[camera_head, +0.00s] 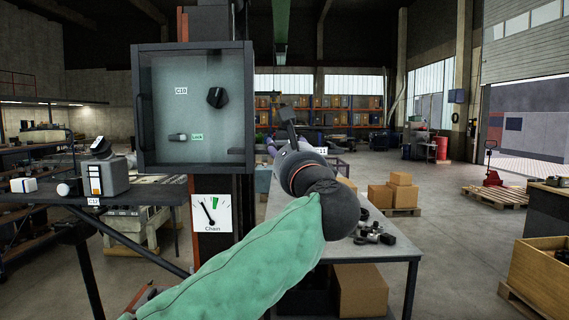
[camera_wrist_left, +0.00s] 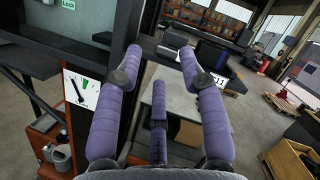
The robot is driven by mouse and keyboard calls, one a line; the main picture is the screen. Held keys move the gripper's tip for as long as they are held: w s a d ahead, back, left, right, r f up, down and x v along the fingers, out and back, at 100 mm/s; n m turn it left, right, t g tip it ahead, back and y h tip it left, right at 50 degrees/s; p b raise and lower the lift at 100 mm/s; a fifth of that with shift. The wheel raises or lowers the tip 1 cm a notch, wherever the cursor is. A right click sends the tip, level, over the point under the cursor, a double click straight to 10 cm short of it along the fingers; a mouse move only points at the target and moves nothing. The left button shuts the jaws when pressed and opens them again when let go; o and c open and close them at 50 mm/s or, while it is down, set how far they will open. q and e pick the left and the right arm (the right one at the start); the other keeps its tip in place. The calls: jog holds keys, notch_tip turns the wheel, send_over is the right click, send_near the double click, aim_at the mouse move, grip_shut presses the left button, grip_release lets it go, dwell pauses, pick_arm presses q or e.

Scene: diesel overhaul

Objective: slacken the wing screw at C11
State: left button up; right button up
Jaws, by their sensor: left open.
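My left gripper (camera_head: 281,132) reaches forward over the grey bench, its arm in a green sleeve. In the left wrist view its purple-wrapped fingers (camera_wrist_left: 160,54) stand wide apart with nothing between the tips. A label ending in 11 (camera_wrist_left: 217,80) shows just beyond the right finger; in the head view the C11 label (camera_head: 321,150) sits right of the gripper, partly covered. I cannot make out the wing screw; the gripper and fingers hide much of that spot. My right gripper is not in view.
A glass-fronted cabinet (camera_head: 200,62) marked C10, with a black knob (camera_head: 216,97), stands close left of the gripper. A Chain gauge (camera_head: 211,213) hangs below it. Dark fittings (camera_head: 372,235) lie on the grey bench (camera_head: 398,246). A shelf marked C12 (camera_head: 40,193) is at left.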

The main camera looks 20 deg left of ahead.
pick_arm(q)
jog(key=w+m+h+p, duration=0.1)
jog(key=m+h+p, duration=0.3)
jog(key=m+p, duration=0.6)
jog(key=w+a+m+h+p, duration=0.1)
jog(key=w+m+h+p, duration=0.1)
jog(key=m+p, duration=0.8)
jog(key=w+m+h+p, duration=0.1)
jog(key=m+h+p, duration=0.4)
jog(key=m+p, duration=0.5)
jog(key=shift+w+a+m+h+p, duration=0.1)
jog(key=shift+m+h+p, duration=0.1)
jog(key=shift+m, duration=0.75)
jog(key=shift+w+a+m+h+p, duration=0.1)
jog(key=shift+m+p, duration=0.1)
jog(key=shift+m, duration=0.75)
jog(key=shift+s, duration=0.1)
